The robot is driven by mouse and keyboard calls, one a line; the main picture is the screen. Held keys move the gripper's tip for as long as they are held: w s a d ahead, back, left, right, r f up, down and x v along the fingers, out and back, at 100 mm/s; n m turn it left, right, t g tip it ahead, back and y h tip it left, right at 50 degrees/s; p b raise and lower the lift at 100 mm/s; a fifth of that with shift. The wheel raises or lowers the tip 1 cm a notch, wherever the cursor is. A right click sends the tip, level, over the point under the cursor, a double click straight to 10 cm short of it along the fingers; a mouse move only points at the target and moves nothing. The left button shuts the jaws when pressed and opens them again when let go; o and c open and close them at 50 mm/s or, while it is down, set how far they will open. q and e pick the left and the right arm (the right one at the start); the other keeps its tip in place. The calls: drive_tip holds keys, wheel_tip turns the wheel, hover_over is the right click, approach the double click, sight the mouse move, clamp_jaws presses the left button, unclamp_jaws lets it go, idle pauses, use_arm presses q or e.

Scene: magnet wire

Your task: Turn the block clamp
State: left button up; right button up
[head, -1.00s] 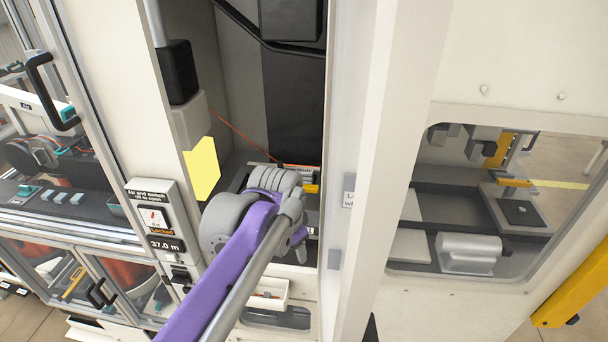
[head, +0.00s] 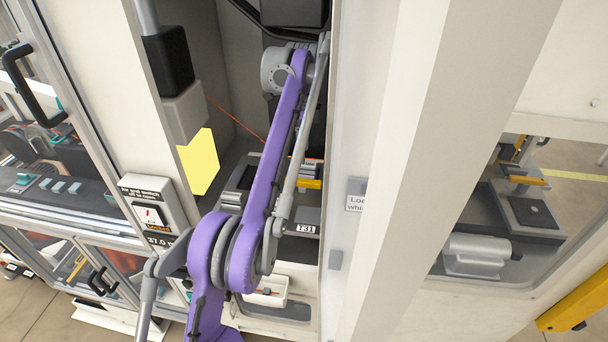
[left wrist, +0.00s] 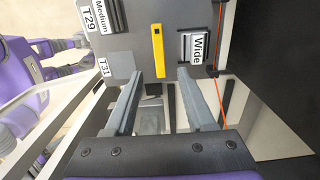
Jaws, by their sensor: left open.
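A grey fixture plate carries a yellow bar (left wrist: 157,50), which looks like the clamp handle, and a ridged block labelled "Wide" (left wrist: 195,47). A second block labelled "Medium" (left wrist: 103,14) is partly cut off at the top. In the head view the yellow bar (head: 309,184) shows inside the machine bay, just right of my purple arm. My left gripper (left wrist: 158,76) is open and empty, its two fingers apart below the yellow bar in the picture and not seen touching it. In the head view the gripper itself is hidden. My right gripper is not in view.
A thin orange wire (left wrist: 226,95) runs beside the right finger; it also shows in the head view (head: 236,121). A white pillar (head: 405,180) stands right of the bay. A black-and-grey post (head: 167,60) and yellow panel (head: 200,162) stand at its left.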

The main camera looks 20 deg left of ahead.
sight(303, 180)
use_arm(q)
wheel_tip(303, 180, down, 9)
drive_tip(key=b, duration=0.3)
drive_tip(key=shift+s, duration=0.15)
drive_tip(key=shift+f, duration=0.5)
use_arm(e)
drive_tip(key=f, duration=0.1)
drive_tip(key=s+f, duration=0.1)
drive_tip(key=f, duration=0.2)
drive_tip(key=shift+s+f, duration=0.3)
drive_tip(key=shift+s, duration=0.1)
use_arm(q)
clamp_jaws()
